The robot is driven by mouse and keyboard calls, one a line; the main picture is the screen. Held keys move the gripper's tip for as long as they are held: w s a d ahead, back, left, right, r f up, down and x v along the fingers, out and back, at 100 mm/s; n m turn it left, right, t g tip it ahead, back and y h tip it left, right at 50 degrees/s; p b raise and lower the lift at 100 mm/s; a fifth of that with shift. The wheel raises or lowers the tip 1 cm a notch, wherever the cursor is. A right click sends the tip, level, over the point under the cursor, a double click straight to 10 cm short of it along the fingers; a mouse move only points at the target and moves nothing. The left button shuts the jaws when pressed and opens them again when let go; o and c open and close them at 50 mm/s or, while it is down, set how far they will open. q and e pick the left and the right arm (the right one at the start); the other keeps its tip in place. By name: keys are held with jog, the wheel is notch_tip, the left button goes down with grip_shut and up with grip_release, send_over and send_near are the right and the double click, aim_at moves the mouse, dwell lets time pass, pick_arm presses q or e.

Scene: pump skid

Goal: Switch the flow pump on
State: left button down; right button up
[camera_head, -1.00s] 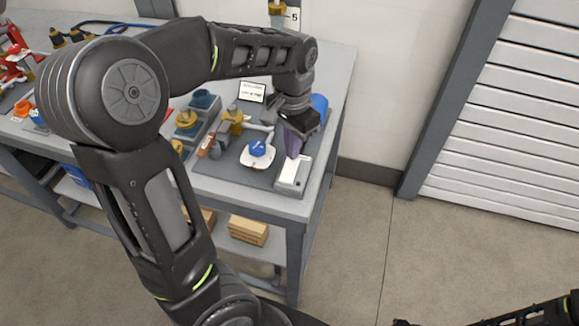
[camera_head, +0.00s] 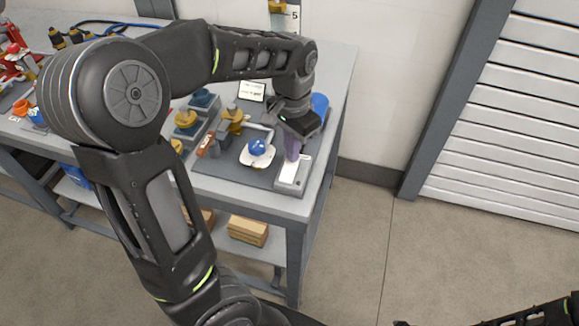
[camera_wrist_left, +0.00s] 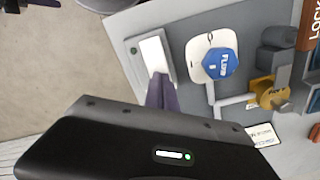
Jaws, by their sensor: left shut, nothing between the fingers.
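A grey switch box with a white rocker plate (camera_head: 291,171) sits at the front right of the pump board. In the left wrist view the white plate (camera_wrist_left: 154,52) has a small green dot beside it. My left gripper (camera_head: 291,157) has purple fingers, shut and empty, pointing down at the far end of the white plate. In the left wrist view its fingertips (camera_wrist_left: 161,80) overlap the plate's near end; I cannot tell whether they touch. A blue knob (camera_head: 257,147) on a white base is left of the box; it also shows in the left wrist view (camera_wrist_left: 220,62).
Yellow-brown valve parts (camera_head: 233,117), pipes and a small white sign (camera_head: 252,91) stand left and behind. A blue round part (camera_head: 319,103) is behind the gripper. The bench's right edge is close to the box. Wooden blocks (camera_head: 248,230) lie on the lower shelf.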

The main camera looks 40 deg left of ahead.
pick_arm(q)
jog(key=shift+f, duration=0.45)
jog(key=shift+r, duration=0.15)
notch_tip(320, 180, up, 7)
jog(key=p, duration=0.5)
dwell(0.7)
